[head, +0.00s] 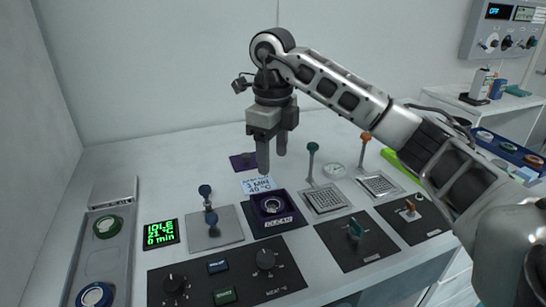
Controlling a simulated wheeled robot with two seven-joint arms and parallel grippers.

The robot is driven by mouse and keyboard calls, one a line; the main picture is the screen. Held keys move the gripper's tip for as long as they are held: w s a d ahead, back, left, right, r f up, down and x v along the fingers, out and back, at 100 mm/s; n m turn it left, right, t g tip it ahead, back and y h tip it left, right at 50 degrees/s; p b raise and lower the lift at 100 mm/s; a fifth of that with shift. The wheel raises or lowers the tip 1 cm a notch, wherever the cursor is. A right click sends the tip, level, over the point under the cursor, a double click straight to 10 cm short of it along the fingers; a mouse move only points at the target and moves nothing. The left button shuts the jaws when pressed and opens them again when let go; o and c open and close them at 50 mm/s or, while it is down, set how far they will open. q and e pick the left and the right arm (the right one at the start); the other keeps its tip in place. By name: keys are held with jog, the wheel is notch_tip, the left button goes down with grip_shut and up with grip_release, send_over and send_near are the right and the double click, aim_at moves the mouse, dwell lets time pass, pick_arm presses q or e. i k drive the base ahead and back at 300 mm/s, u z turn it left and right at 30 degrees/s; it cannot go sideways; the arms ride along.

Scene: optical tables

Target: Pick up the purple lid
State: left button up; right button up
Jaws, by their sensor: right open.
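The purple lid (238,163) lies flat on the table at the back, partly behind my right gripper and the card. A dark purple open box (258,219) stands in front of it, with a round light part inside. My right gripper (272,163) is open and points down, its fingers apart and nothing visible between them. It appears just to the right of the lid in the head view; its height above the table is hard to tell. My left gripper is not in view.
A card reading 3 MIN 40 °C (258,186) stands between lid and box. A blue-knobbed post (205,190) is at left, a green-knobbed post (312,148) at right, near two metal grid plates (326,199). A control panel with dials (240,268) is in front. The back left table is clear.

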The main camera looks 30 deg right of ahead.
aim_at(245, 162)
jog(key=k, duration=1)
